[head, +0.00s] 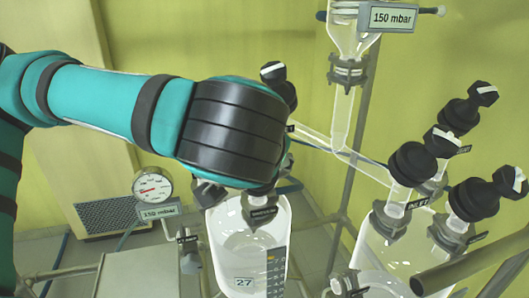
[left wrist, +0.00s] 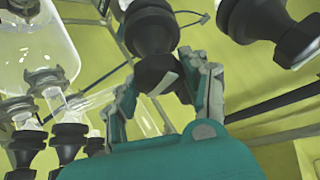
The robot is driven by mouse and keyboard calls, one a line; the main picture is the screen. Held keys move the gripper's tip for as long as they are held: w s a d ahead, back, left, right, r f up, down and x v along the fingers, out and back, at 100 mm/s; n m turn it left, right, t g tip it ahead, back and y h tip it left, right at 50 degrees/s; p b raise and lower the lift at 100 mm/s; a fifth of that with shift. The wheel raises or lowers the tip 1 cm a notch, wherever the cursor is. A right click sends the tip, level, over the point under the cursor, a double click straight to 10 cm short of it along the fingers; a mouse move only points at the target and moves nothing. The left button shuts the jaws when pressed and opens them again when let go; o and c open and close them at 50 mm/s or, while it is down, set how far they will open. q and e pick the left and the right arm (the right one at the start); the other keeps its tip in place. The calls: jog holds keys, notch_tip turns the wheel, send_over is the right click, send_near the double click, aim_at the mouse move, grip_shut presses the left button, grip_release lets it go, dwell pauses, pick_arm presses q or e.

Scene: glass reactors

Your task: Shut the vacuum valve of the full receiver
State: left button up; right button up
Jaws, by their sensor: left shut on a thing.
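My left gripper (left wrist: 166,84) is shut on a black valve knob (left wrist: 152,72) with a white stripe, one finger on each side of it in the left wrist view. In the head view my teal left arm hides the gripper and the held knob. A glass receiver (head: 223,225) marked 27 stands below the arm. A second glass receiver (head: 377,243) stands at the right, with a valve labelled INLET (head: 412,162) and other black valves on top. My right gripper is not in view.
A black knob (head: 273,72) shows just behind my wrist. A glass vessel with a 150 mbar sign (head: 393,17) hangs above, joined by glass tubes to the valves. A pressure gauge (head: 152,187) stands left. Black valves (left wrist: 263,20) crowd close to the gripper.

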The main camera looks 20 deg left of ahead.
pick_arm(q)
jog(key=shift+f, duration=0.15)
dwell(0.3)
jog(key=o, duration=1.2)
jog(key=v, duration=1.2)
jog(key=shift+a, duration=0.1)
